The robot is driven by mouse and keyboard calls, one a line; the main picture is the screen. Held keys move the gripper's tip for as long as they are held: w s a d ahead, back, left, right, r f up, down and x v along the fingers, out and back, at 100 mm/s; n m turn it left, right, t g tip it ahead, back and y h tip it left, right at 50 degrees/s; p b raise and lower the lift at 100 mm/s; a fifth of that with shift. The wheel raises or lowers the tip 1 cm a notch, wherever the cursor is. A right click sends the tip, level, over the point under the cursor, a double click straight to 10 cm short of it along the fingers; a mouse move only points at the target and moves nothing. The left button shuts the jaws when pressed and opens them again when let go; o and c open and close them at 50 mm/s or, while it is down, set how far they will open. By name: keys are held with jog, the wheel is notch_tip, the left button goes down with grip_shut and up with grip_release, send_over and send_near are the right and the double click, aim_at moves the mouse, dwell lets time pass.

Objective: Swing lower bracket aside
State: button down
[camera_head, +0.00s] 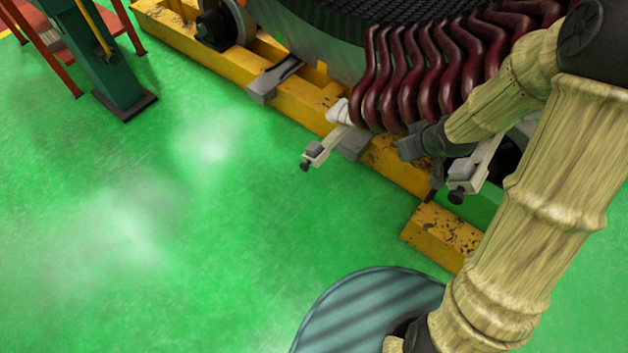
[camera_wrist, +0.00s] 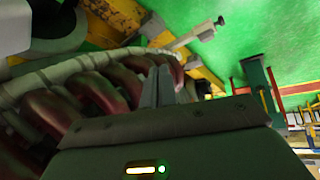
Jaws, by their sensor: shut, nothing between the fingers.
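Two pale bracket arms with grey end blocks and dark knobs stick out below the dark red coils (camera_head: 410,75) in the head view. One bracket (camera_head: 330,142) is left of my gripper and the other bracket (camera_head: 478,165) is right of it; I cannot tell which is the lower one. My gripper (camera_head: 405,148) is shut and empty under the coil ends, between the brackets, partly hidden by my wrist. In the wrist view its fingers (camera_wrist: 166,85) lie together in front of the coils (camera_wrist: 110,90). One bracket (camera_wrist: 192,36) shows beyond them, apart from the fingers.
A yellow frame (camera_head: 300,108) runs under the stator, with a grey block (camera_head: 275,80) on it. A pale wrapped ring (camera_wrist: 60,75) crosses the coils close to my gripper. A green post (camera_head: 118,80) stands at upper left. The green floor (camera_head: 180,220) at left is clear.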

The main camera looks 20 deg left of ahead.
aim_at(308, 168)
jog(key=a+f+n+y+b, duration=0.2)
jog(key=a+f+y+b, duration=0.2)
jog(key=a+f+b, duration=0.3)
jog(key=w+a+f+n+g+y+b, duration=0.1)
jog(key=a+f+n+y+b, duration=0.2)
jog(key=a+f+b, duration=0.4)
notch_tip(308, 168, down, 8)
jog(key=shift+f+n+y+b, duration=0.1)
jog(key=shift+n+y+b, duration=0.25)
jog(key=shift+b, duration=0.7)
jog(key=shift+w, duration=0.1)
jog(key=b+x, duration=0.3)
jog(key=x, duration=0.3)
jog(key=b+x, duration=0.3)
jog(key=x, duration=0.4)
jog(key=shift+a+f, duration=0.15)
jog(key=shift+a, duration=0.35)
jog(key=shift+f, duration=0.1)
